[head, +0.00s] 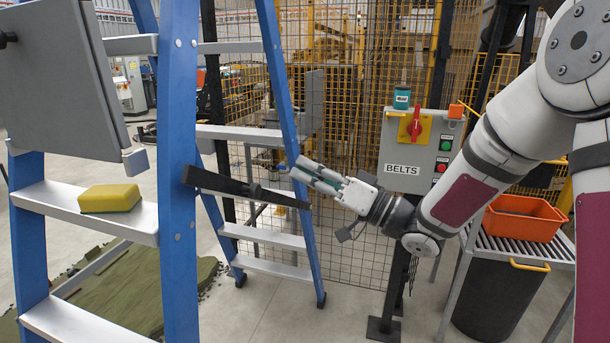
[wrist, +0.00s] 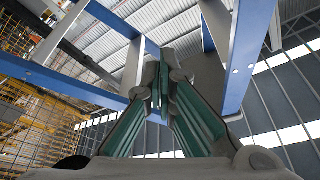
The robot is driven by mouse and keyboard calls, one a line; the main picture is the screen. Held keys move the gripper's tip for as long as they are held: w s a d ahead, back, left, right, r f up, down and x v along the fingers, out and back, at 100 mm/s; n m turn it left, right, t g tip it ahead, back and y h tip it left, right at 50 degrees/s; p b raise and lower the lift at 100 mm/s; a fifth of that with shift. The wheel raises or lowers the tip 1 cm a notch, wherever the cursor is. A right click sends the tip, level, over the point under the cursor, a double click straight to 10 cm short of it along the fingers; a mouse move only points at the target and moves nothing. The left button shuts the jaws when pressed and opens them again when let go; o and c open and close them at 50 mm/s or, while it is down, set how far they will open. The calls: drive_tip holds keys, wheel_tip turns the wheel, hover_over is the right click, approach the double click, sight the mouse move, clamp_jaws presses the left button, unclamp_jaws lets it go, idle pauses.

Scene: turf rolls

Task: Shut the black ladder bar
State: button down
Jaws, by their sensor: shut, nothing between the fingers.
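The black ladder bar (head: 240,186) is hinged on the near blue rail of the blue stepladder (head: 179,120). It sticks out to the right and slopes slightly down, with its free end near the rear blue leg. My gripper (head: 297,172) is shut and empty, its fingertips just above the bar's free end. I cannot tell whether they touch it. In the wrist view my gripper (wrist: 158,75) points up between the blue ladder rails, fingers together. I cannot make out the bar for certain there.
A yellow sponge (head: 110,198) lies on a ladder step. A grey BELTS control box (head: 418,150) stands on a black post to the right of my gripper. An orange bin (head: 523,217) sits on a slatted stand (head: 505,248). Yellow mesh fencing is behind.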

drive_tip(key=w+a+f, duration=0.1)
drive_tip(key=a, duration=0.6)
drive_tip(key=shift+w+f, duration=0.15)
drive_tip(key=shift+w, duration=0.15)
drive_tip(key=shift+f, duration=0.15)
